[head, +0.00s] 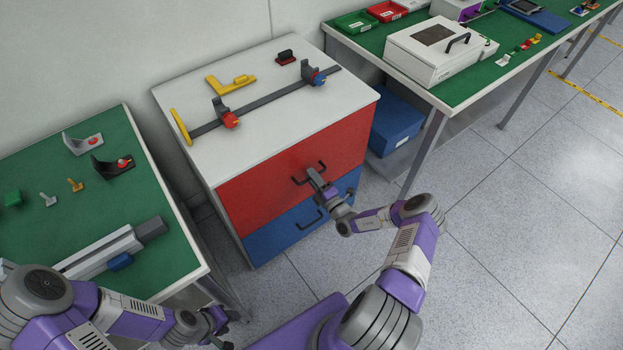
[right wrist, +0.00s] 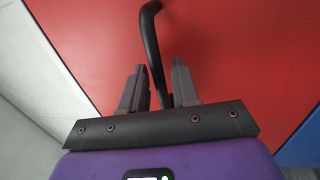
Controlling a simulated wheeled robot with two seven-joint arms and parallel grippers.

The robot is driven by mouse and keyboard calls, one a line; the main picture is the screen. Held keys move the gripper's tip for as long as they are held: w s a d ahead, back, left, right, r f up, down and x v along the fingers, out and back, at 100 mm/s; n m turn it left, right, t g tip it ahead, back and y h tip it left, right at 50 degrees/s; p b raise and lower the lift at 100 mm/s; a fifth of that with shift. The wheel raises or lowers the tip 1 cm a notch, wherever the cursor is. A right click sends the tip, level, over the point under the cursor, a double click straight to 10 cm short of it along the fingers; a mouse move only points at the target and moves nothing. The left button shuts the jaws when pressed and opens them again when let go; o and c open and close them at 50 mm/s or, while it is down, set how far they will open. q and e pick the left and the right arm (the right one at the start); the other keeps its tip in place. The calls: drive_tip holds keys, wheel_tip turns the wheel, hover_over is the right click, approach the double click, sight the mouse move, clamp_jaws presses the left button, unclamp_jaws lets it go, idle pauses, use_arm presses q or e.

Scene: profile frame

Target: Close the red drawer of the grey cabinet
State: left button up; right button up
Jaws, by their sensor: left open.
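The grey cabinet (head: 180,95) has a pale top, with a red drawer (head: 245,193) above a blue drawer (head: 278,236). The red drawer's front looks flush or nearly flush with the cabinet; I see no clear gap. Its black handle (head: 300,180) also shows in the right wrist view (right wrist: 151,35). My right gripper (head: 314,174) is at this handle. In the right wrist view its fingers (right wrist: 157,82) stand on either side of the handle bar, with a narrow space showing, so it looks open around it. My left gripper (head: 222,325) is open, low at the bottom, away from the cabinet.
A green-topped table (head: 75,185) with small parts stands left of the cabinet. Another green-topped bench (head: 500,70) stands to the right, with a blue box (head: 395,120) beneath it. A clamp bar (head: 265,103) lies on the cabinet top. Open floor (head: 500,220) lies to the right.

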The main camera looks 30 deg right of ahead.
drive_tip(key=s+f+p, duration=0.1)
drive_tip(key=s, duration=0.6)
drive_tip(key=shift+s+d+f+p, duration=0.15)
drive_tip(key=shift+d+f+p, duration=0.1)
drive_tip(key=shift+p, duration=0.1)
idle(0.4)
